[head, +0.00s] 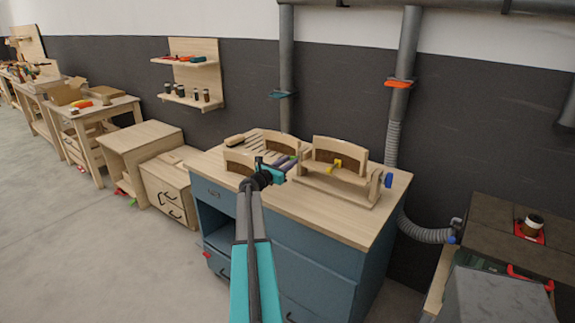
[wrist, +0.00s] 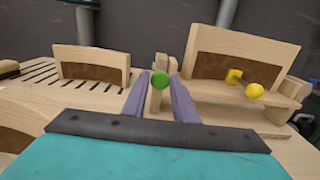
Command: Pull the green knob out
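The green knob (wrist: 160,79) is a small round ball in the middle of the wrist view, in front of a narrow upright wooden piece (wrist: 166,66). My gripper (wrist: 160,88) has two purple fingers spread apart, one on each side of the knob in the picture. A gap shows between the fingers and nothing is gripped. I cannot tell how far the tips are from the knob in depth. In the head view my gripper (head: 290,161) is above the workbench, beside the wooden chair form; the knob is hard to make out there.
The wooden form on the right (wrist: 245,62) carries a yellow knob (wrist: 254,90) and a yellow clamp piece.

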